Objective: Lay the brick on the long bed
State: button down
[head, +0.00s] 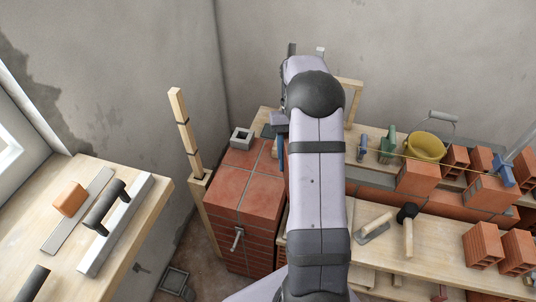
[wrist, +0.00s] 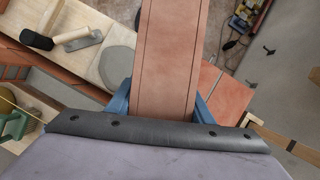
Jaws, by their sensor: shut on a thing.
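My gripper (wrist: 162,105) is shut on a long reddish brick (wrist: 166,60), held between its blue fingers in the wrist view. The brick's far end runs out of the top of that view. In the head view my arm hides the brick and most of the gripper; a blue strip of it shows beside the arm. A grey mortar strip (head: 373,188), which looks like the long bed, lies on the low brick wall between standing bricks, right of my arm. Its left end is hidden by the arm. The held brick is apart from this strip as far as shows.
A red-topped brick pillar (head: 245,185) with a hollow grey block (head: 242,138) stands left of my arm. A yellow bucket (head: 425,147) stands behind the wall. A trowel (head: 374,230), a mallet (head: 407,220) and hollow bricks (head: 483,246) lie on the front bench.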

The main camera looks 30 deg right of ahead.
jog(key=s+d+r+n+p, duration=0.25)
jog(key=s+d+p, duration=0.3)
jog(key=d, duration=0.65)
jog(key=d+f+n+h, duration=0.1)
jog(key=d+n+h, duration=0.1)
jog(key=d+n, duration=0.3)
jog(key=d+f+n+t+h, duration=0.1)
jog(key=d+n, duration=0.5)
jog(key=d, duration=0.6)
jog(key=shift+w+d+f+h+b, duration=0.3)
jog(key=shift+w+f+h+b, duration=0.15)
jog(key=shift+h, duration=0.65)
jog(key=shift+r+p, duration=0.1)
jog(key=shift+p, duration=0.3)
notch_tip(320, 180, down, 13)
jog(key=b, duration=0.7)
jog(key=shift+f+b, duration=0.9)
jog(key=shift+f, duration=0.2)
